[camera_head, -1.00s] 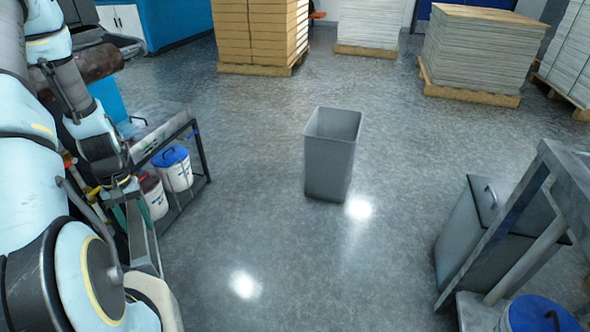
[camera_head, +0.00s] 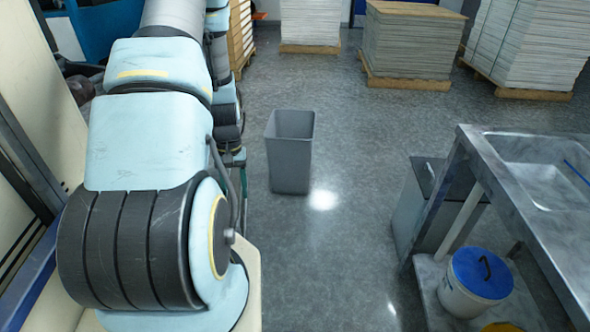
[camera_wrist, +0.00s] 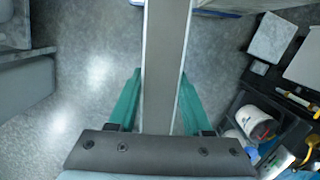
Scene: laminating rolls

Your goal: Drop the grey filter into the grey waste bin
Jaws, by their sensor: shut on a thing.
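The grey waste bin (camera_head: 290,165) stands upright and open-topped on the floor, just right of my arm in the head view. My gripper (camera_wrist: 161,78) shows in the wrist view with its green fingers on either side of a long, flat grey filter (camera_wrist: 166,35). It is shut on the filter, which runs up out of the top of the picture. In the head view the gripper and the filter are hidden behind my arm. The bin cannot be made out surely in the wrist view.
A metal sink table (camera_head: 487,165) stands at the right, with a grey box (camera_head: 425,205) and a blue-lidded bucket (camera_head: 470,285) at its lower level. Stacked pallets (camera_head: 410,45) stand at the back. The floor around the bin's right side is clear.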

